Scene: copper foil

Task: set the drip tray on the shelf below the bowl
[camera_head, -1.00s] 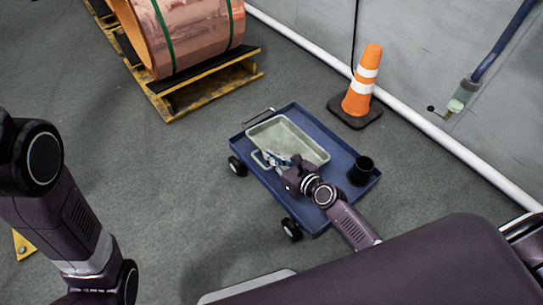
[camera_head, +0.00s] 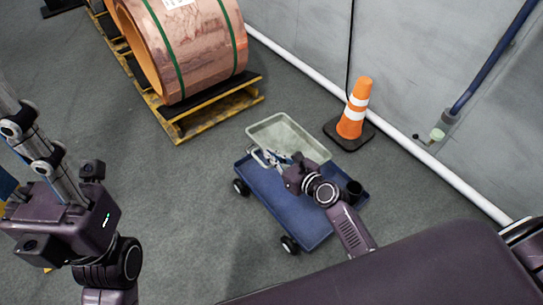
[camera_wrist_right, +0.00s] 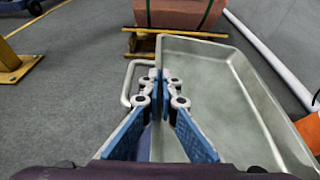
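The drip tray (camera_head: 284,138) is a pale grey-green rectangular pan with a wire handle on its left end. It is held above the far end of a blue cart (camera_head: 300,210). My right gripper (camera_head: 280,158) is at the tray's near-left side. I cannot make out a bowl or a shelf below one.
An orange cone (camera_head: 354,105) stands by the wall, near a blue pipe (camera_head: 490,60) with a pale fitting. A copper coil (camera_head: 190,50) rests on a yellow pallet (camera_head: 215,108). Floor left of the cart is clear.

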